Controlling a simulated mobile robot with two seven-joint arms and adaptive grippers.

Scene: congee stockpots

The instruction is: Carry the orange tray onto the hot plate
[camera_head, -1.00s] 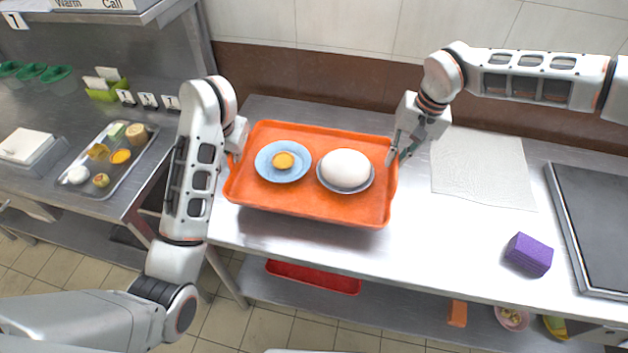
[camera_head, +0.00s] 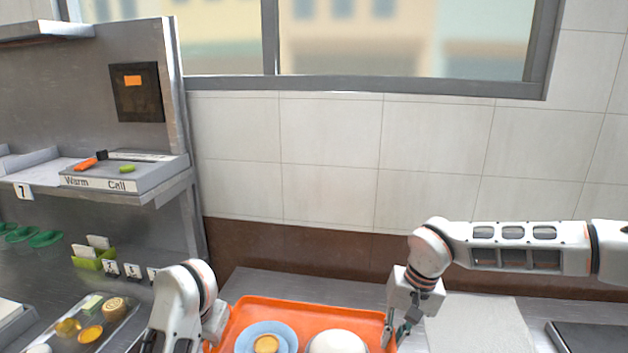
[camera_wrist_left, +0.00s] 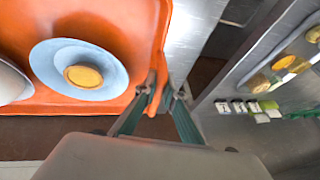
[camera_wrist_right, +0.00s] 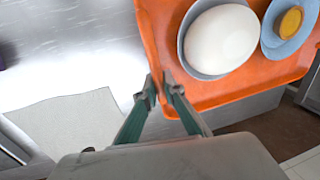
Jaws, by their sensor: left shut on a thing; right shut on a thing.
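The orange tray (camera_head: 300,312) shows at the bottom of the head view, its near part cut off. It bears a blue plate (camera_head: 250,335) with a round yellow item (camera_head: 266,344), and a bowl with a large white dome (camera_head: 338,343). My left gripper (camera_wrist_left: 163,92) is shut on the tray's left rim. My right gripper (camera_wrist_right: 160,88) is shut on its right rim. I cannot tell whether the tray touches the table. A dark flat plate in a metal frame (camera_head: 590,338), which looks like the hot plate, shows partly at the lower right.
A pale cloth or sheet (camera_head: 478,325) lies between the tray and the dark plate. A tiled wall (camera_head: 330,150) with a window stands behind the table. At left are a shelf with a box (camera_head: 125,178) and a metal tray of small foods (camera_head: 110,330).

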